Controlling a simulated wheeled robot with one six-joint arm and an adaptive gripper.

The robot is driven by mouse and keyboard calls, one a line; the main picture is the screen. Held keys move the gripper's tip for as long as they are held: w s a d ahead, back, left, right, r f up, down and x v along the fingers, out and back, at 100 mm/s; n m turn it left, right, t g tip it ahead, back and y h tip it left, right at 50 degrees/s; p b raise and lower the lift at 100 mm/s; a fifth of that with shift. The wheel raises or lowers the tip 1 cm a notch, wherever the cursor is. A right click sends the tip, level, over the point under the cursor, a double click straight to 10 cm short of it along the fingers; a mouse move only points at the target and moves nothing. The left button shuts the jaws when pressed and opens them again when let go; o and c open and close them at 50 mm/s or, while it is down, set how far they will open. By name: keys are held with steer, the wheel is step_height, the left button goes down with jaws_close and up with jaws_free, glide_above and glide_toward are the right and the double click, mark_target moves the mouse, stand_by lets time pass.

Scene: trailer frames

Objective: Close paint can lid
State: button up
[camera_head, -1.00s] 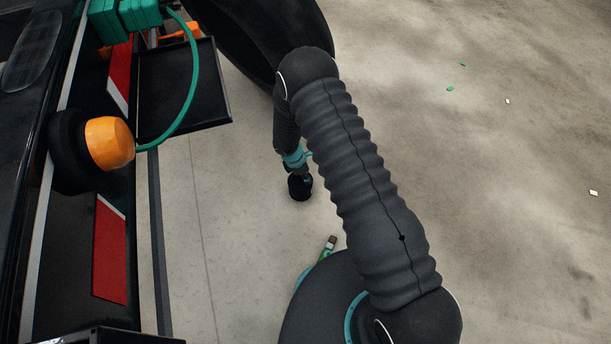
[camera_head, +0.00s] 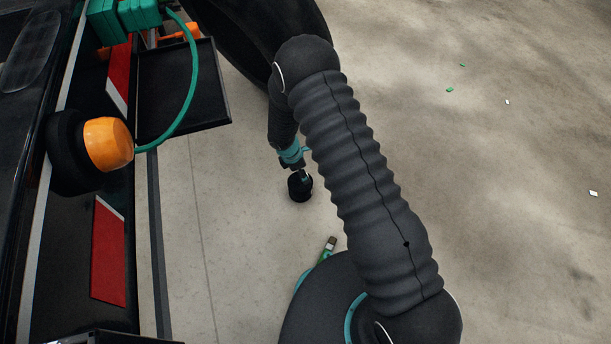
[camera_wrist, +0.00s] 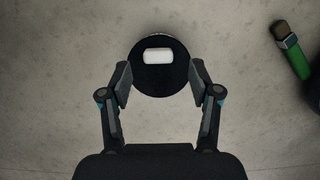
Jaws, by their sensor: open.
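A small dark round can (camera_head: 300,188) stands on the floor below my arm. In the wrist view its dark round top (camera_wrist: 160,83) has a pale rounded patch (camera_wrist: 158,56) near its far side. I cannot tell whether the patch is part of a lid. My gripper (camera_wrist: 160,84) is open, with one finger on each side of the can's near half. The gaps beside the can look very small, and I cannot tell whether the fingers touch it. In the head view my gripper (camera_head: 300,172) is just above the can and partly hidden.
A green-handled brush-like tool (camera_head: 329,248) lies near the can; it also shows in the wrist view (camera_wrist: 289,48). A black vehicle side with an orange lamp (camera_head: 107,144), a black tray (camera_head: 182,92) and a green hose (camera_head: 188,105) stands left. The floor on the right is mostly clear.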

mark_target(299, 185)
steer(key=v, duration=0.7)
steer(key=shift+r, duration=0.3)
steer(key=shift+s, duration=0.1)
steer(key=s+d+r+m+g+h, duration=0.1)
steer(key=s+d+r+m+g, duration=0.15)
steer(key=s+m, duration=0.35)
steer(key=s+d+r+m+t+y, duration=0.1)
steer(key=s+d+r+m, duration=0.4)
steer(key=r, duration=0.9)
steer(key=s+d+r+m+t+y+p, duration=0.1)
steer(key=s+d+r+m+t, duration=0.2)
steer(key=r, duration=1.1)
steer(key=s+d+r+m+t+y+p, duration=0.1)
steer(key=s+d+r+m+t+y, duration=0.1)
steer(key=s+d+r+m, duration=0.6)
steer(key=s+d+r+t, duration=0.1)
steer(key=s+d+r, duration=0.2)
steer(key=r, duration=0.4)
steer(key=shift+s+d, duration=0.25)
steer(key=shift+s, duration=0.4)
steer(key=c, duration=0.4)
steer(key=shift+a, duration=0.15)
